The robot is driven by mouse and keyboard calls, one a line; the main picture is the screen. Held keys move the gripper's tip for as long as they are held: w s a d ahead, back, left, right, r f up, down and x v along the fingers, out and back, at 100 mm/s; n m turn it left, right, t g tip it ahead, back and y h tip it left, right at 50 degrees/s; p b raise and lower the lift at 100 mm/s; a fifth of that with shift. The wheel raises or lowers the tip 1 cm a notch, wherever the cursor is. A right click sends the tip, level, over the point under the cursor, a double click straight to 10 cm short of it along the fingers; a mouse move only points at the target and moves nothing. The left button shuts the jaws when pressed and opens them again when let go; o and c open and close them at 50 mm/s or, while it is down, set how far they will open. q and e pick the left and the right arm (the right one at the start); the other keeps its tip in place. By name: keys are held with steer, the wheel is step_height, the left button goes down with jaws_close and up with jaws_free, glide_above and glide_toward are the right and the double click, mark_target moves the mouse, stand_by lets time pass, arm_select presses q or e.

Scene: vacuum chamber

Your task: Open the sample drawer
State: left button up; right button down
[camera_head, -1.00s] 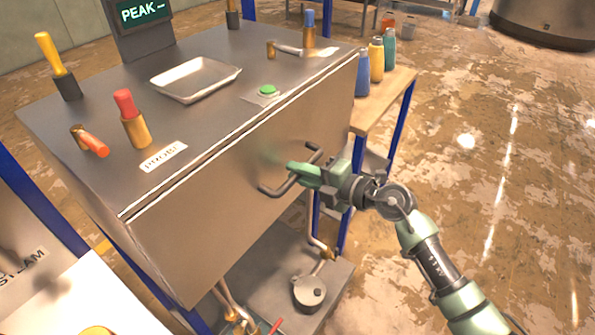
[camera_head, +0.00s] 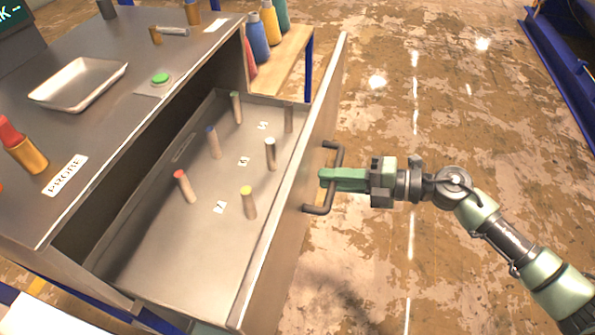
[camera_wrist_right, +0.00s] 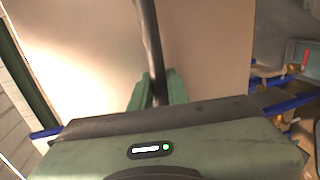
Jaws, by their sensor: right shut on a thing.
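The sample drawer (camera_head: 165,262) stands pulled well out of the grey metal cabinet in the head view. Its inside is in sight, with several upright vials with coloured caps, such as a red-capped one (camera_head: 184,187) and a yellow-capped one (camera_head: 248,203). My right gripper (camera_head: 328,176) is shut on the dark bar handle (camera_head: 318,210) on the drawer's front. In the right wrist view the handle (camera_wrist_right: 151,45) runs down between the green fingers (camera_wrist_right: 158,92). My left gripper is not in view.
The cabinet top holds a shallow metal tray (camera_head: 78,82), a green button (camera_head: 160,78) and a red-and-brass tool (camera_head: 22,145). A wooden side shelf with several bottles (camera_head: 258,40) stands behind the drawer. The floor to the right is open.

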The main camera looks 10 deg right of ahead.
steer(key=shift+f+b+v, duration=0.15)
steer(key=shift+f+v, duration=0.05)
steer(key=shift+v, duration=0.7)
steer(key=shift+f+b+v, duration=0.15)
steer(key=shift+f+v, duration=0.05)
steer(key=shift+v, duration=0.75)
steer(key=c, duration=1.4)
jaws_free()
steer(key=shift+b+v, duration=1.05)
steer(key=shift+v, duration=2.95)
steer(key=shift+f, duration=0.1)
